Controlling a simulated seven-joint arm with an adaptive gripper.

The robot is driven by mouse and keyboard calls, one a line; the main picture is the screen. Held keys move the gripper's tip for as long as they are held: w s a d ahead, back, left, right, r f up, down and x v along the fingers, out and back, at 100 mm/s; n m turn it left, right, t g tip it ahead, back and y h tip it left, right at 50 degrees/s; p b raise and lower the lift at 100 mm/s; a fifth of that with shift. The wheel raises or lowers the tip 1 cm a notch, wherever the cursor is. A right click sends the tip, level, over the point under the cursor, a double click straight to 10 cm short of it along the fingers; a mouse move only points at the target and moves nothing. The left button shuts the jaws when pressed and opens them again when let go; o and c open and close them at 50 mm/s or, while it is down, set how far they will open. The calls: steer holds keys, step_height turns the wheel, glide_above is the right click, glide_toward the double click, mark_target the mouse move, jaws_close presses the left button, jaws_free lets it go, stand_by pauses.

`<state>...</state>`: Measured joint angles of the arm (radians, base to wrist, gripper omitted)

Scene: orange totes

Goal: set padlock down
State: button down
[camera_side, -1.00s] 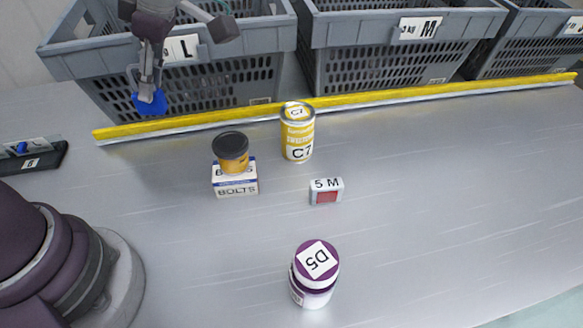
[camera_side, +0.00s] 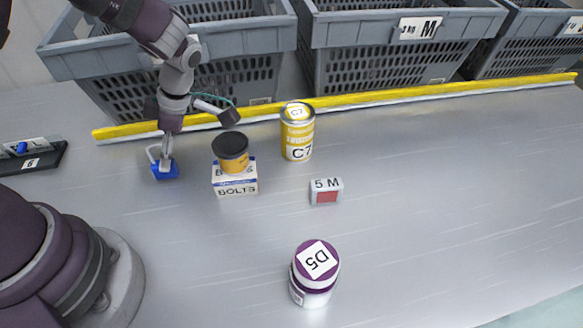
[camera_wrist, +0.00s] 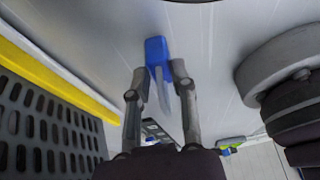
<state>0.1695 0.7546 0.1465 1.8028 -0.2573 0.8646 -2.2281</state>
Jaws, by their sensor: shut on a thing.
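The padlock (camera_side: 165,172) has a blue body and a grey shackle. In the side view it is low over the grey table, left of the bolts box; I cannot tell whether it touches the surface. My gripper (camera_side: 167,158) points down and is shut on the padlock at its shackle. In the wrist view the padlock's blue body (camera_wrist: 157,50) shows beyond the fingertips of my gripper (camera_wrist: 161,84). The fingers partly hide the shackle.
A bolts box (camera_side: 236,187) with a black-lidded orange jar (camera_side: 231,158) on it stands close right. A yellow can (camera_side: 297,138), a small 5 M box (camera_side: 326,191) and a purple-lidded jar (camera_side: 314,275) stand farther right. Grey crates (camera_side: 400,45) line the back behind a yellow strip (camera_side: 375,97).

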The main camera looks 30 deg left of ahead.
steer(key=shift+f, duration=0.5)
steer(key=c, duration=0.9)
jaws_free()
steer(key=shift+f, duration=0.1)
steer(key=shift+c, duration=0.2)
steer(key=v, duration=1.2)
steer(key=s+r+m+t+h, duration=0.1)
steer(key=s+r+m+t, duration=0.2)
steer(key=m, duration=1)
steer(key=s+d+r+m+t+h, duration=0.1)
steer(key=s+r+m+t, duration=0.3)
steer(key=m, duration=1)
steer(key=shift+s+d+t+h, duration=0.15)
steer(key=shift+s+t+h, duration=0.55)
steer(key=shift+s+t, duration=0.25)
